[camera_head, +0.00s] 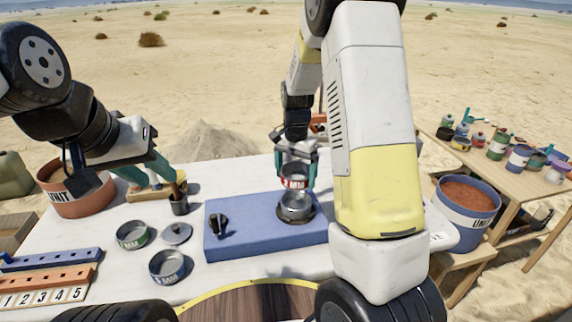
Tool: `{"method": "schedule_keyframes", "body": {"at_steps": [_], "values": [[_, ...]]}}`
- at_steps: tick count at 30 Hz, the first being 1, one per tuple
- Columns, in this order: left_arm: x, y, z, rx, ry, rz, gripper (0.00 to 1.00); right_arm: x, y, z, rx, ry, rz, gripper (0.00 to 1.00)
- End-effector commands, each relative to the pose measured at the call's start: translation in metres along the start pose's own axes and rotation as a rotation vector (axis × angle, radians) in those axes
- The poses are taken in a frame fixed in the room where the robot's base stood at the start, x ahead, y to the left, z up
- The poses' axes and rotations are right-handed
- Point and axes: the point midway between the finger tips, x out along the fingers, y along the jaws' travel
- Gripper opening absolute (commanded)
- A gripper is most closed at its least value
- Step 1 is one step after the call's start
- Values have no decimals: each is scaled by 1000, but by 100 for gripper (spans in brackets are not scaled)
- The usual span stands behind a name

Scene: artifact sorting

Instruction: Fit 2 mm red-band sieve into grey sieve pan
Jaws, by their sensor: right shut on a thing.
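The red-band sieve (294,182) is a small metal ring with a red and white label. My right gripper (296,176) is shut on it, with one teal finger on each side, and holds it upright just above the grey sieve pan. The grey sieve pan (295,208) sits on the dark round plate of the blue shaker base (262,236). Whether the sieve's lower edge touches the pan cannot be told. My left gripper (152,178) is at the table's back left, its teal fingers apart and apparently empty.
A green-band sieve (131,235), a lid (177,234) and another sieve (168,267) lie left of the base. Numbered racks (50,275) are at front left. Red-brown (75,198) and blue (466,216) buckets flank the table.

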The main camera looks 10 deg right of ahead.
Motion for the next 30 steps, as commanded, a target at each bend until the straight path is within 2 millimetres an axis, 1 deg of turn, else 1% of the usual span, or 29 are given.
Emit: {"method": "schedule_keyframes", "body": {"at_steps": [5,18,24,30], "values": [[0,0,0,0,0,0,36,10,0,0,-1,-2,2,47],[0,0,0,0,0,0,36,48,0,0,-1,-1,2,47],[0,0,0,0,0,0,36,57,0,0,-2,0,0,47],[0,0,0,0,0,0,36,58,0,0,-2,0,0,47]]}}
